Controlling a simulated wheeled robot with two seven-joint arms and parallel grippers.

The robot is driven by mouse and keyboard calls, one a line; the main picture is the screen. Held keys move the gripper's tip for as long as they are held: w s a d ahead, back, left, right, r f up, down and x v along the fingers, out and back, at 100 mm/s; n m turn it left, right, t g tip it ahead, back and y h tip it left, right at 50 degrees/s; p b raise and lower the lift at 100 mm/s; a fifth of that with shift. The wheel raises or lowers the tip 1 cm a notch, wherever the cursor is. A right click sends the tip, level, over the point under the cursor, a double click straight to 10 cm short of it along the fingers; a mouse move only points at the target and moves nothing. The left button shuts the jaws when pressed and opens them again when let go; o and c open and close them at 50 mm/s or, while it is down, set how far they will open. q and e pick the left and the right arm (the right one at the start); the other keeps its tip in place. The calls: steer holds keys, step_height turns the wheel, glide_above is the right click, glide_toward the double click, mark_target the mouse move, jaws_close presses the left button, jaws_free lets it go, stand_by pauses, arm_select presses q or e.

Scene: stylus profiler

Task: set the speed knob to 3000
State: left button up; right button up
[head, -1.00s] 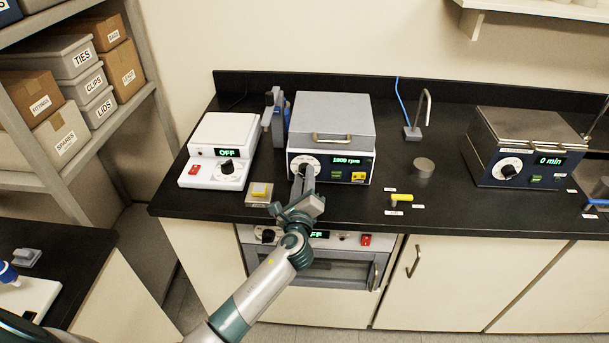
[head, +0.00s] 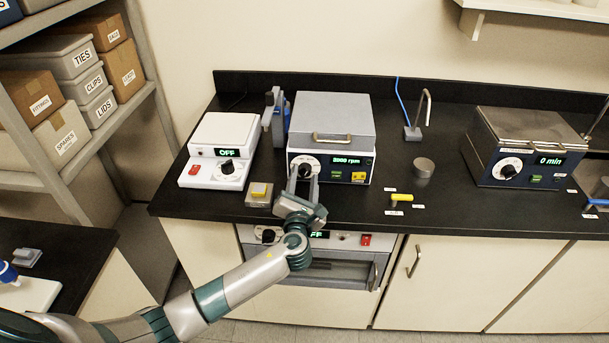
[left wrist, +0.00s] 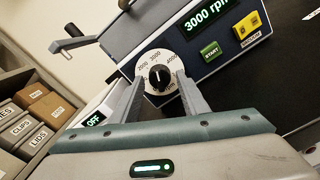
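The speed knob (left wrist: 159,76) is black on a white dial, on the front of a grey-lidded instrument (head: 330,127). In the left wrist view its white mark points up toward the 3000 label. The green display (left wrist: 207,14) reads 3000 rpm there; it is small and blurred in the head view (head: 346,161). My left gripper (head: 303,174) is at the dial with its two fingers apart, one on each side of the knob. In the left wrist view, white dial shows between the knob and both fingertips (left wrist: 160,80). My right gripper is not in view.
A green START button (left wrist: 211,51) and a yellow button (left wrist: 246,25) sit right of the dial. A white device (head: 221,150) reading OFF stands to the left. A small block with a yellow top (head: 259,193) lies near the counter's front edge. A blue device (head: 527,147) stands far right.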

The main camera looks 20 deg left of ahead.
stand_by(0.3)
arm_select(q)
steer(key=shift+p+v, duration=0.6)
steer(key=shift+v, duration=0.25)
steer(key=p+v, duration=0.1)
steer(key=v, duration=0.2)
steer(key=shift+s+r+p, duration=0.15)
steer(key=shift+p, duration=0.2)
steer(key=shift+p+v, duration=0.6)
steer(key=shift+v, duration=0.9)
steer(key=b+v, duration=0.4)
steer(key=v, duration=1.3)
steer(key=shift+s, duration=0.25)
